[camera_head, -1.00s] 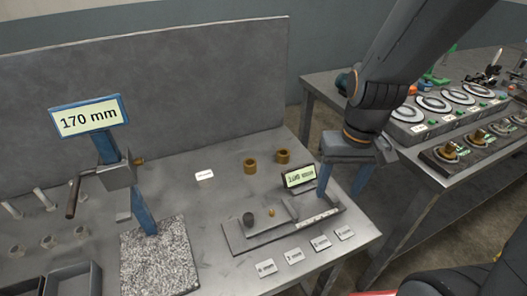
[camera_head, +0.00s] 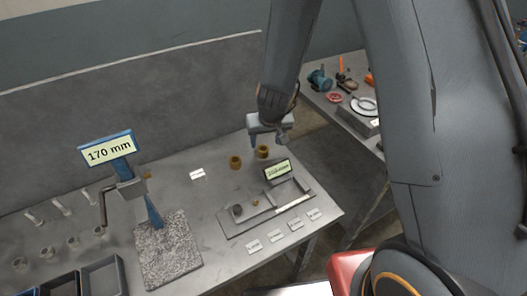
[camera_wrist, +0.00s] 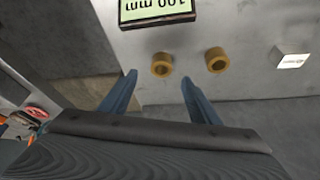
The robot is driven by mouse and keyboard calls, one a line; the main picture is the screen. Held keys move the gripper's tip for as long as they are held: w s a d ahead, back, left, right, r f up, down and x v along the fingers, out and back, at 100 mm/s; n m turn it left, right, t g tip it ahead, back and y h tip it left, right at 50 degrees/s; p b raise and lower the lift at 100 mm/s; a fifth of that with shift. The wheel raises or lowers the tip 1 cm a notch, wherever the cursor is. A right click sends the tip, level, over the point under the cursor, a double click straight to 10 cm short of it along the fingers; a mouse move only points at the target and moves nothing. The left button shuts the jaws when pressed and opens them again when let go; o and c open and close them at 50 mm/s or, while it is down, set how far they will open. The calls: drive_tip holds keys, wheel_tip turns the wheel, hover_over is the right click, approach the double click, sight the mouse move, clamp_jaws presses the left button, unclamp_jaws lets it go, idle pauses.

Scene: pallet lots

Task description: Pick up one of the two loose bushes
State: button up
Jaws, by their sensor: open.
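Two loose brown-gold ring-shaped bushes stand on the grey bench behind a small display. The left bush (camera_head: 236,163) and the right bush (camera_head: 262,153) stand apart from each other in the head view. My gripper (camera_head: 268,143) is open and empty, above and behind the right bush. In the wrist view, that bush (camera_wrist: 163,61) shows just beyond the gap between my blue fingertips (camera_wrist: 159,79). The other bush (camera_wrist: 217,58) lies to the right, outside the fingers. I cannot tell the exact height of the fingertips above the bench.
A small display (camera_head: 278,169) on a grey fixture (camera_head: 250,222) stands in front of the bushes. A white label (camera_head: 197,174) lies to their left. A back panel (camera_head: 120,120) rises behind the bench.

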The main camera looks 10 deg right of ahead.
sight(263, 148)
drive_tip(key=b+x, duration=0.1)
drive_tip(key=x, duration=0.5)
drive_tip(key=shift+a, duration=0.15)
drive_tip(key=c, duration=1.3)
drive_tip(key=shift+o, duration=0.2)
drive_tip(key=shift+r, duration=0.1)
